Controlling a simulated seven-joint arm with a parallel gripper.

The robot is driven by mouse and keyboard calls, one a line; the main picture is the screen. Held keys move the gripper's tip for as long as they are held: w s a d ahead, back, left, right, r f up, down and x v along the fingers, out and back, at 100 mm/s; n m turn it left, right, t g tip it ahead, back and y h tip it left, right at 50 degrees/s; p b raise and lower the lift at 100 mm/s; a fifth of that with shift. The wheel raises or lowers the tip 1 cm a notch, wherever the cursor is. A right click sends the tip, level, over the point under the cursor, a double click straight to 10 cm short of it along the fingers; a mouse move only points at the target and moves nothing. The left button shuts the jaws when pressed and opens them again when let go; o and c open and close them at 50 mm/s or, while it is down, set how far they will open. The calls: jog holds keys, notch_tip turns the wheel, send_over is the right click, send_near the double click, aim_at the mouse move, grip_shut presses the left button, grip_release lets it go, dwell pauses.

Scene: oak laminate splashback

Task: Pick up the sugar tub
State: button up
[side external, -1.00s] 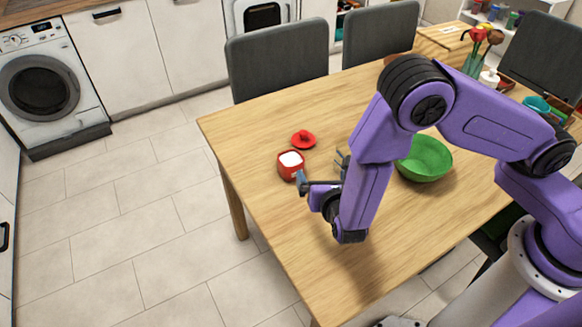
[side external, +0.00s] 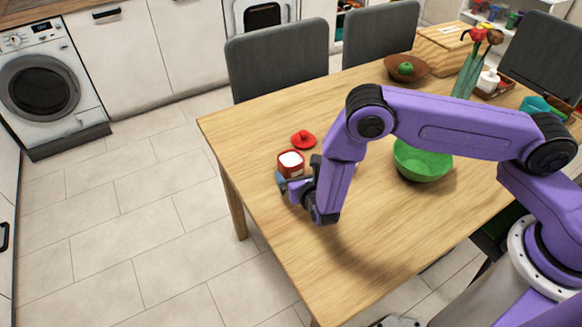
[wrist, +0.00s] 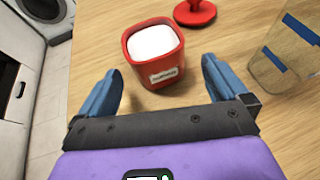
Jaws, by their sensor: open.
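The sugar tub (side external: 290,161) is a small red open tub with white contents, standing upright near the table's left end. In the wrist view the tub (wrist: 153,60) shows a small pale label facing me. The red lid (side external: 303,140) lies on the table just behind it; it also shows in the wrist view (wrist: 195,12). My gripper (side external: 298,171) is low over the table at the tub's near side. In the wrist view my gripper (wrist: 160,78) has its blue fingers spread wide, one on each side of the tub's near part, with gaps on both sides. Nothing is held.
A clear vessel with blue marks (wrist: 287,52) stands right of my right finger in the wrist view. A green bowl (side external: 422,163) sits to the right. A brown bowl (side external: 421,72) and a flower vase (side external: 468,74) stand farther back. The front table area is clear.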

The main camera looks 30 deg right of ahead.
aim_at(288, 162)
jog(key=shift+a+x, duration=0.1)
jog(key=shift+x, duration=1.5)
jog(key=shift+a+x, duration=0.15)
jog(key=shift+x, duration=1.4)
jog(key=shift+w+r, duration=0.1)
jog(key=c, duration=1.4)
